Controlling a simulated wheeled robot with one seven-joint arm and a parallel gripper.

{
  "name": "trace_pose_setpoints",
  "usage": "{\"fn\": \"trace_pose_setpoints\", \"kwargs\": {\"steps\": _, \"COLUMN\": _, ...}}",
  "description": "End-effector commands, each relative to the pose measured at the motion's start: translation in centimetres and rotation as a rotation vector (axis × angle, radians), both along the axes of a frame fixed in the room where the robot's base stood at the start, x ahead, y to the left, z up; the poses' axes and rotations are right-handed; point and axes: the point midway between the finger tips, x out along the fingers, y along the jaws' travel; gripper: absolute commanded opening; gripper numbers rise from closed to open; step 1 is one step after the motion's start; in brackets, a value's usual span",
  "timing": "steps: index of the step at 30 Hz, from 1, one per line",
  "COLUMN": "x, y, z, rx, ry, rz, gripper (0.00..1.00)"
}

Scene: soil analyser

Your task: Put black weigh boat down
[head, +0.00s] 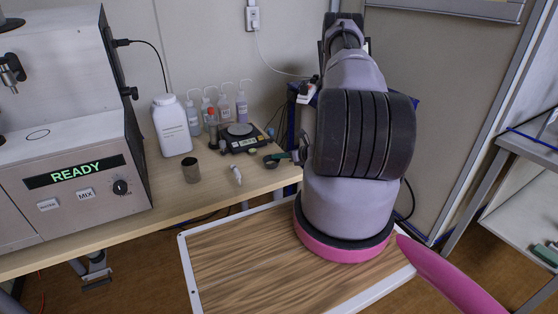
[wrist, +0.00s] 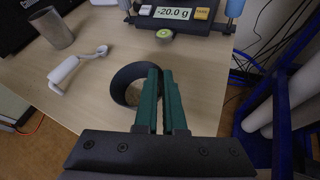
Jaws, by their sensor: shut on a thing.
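The black weigh boat (wrist: 117,84) is a round, dark, open dish in the wrist view. It also shows in the head view (head: 270,163), near the right end of the bench. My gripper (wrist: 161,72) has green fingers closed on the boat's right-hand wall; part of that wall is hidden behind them. In the head view my gripper (head: 281,157) is low over the bench, right of and in front of the balance. The boat looks roughly level and very close to the bench top. I cannot tell whether it touches it.
The balance (wrist: 180,14) reads -20.0 g, with a small green-topped round item (wrist: 165,35) before it. Bottles (head: 172,127) stand behind. Bare bench (wrist: 110,110) surrounds the boat; the bench edge is near.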

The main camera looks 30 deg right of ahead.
Motion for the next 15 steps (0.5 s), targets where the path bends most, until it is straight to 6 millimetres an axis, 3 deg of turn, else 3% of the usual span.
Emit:
{"fn": "trace_pose_setpoints", "kwargs": {"steps": 3, "x": -0.01, "y": 0.0, "z": -1.48, "rx": 0.0, "ry": 0.0, "rz": 0.0, "gripper": 0.0}}
{"fn": "trace_pose_setpoints", "kwargs": {"steps": 13, "x": 0.0, "y": -0.01, "z": -1.74, "rx": 0.0, "ry": 0.0, "rz": 0.0, "gripper": 0.0}}
{"fn": "trace_pose_setpoints", "kwargs": {"steps": 15, "x": 0.0, "y": -0.01, "z": -1.71, "rx": 0.0, "ry": 0.0, "rz": 0.0, "gripper": 0.3}}
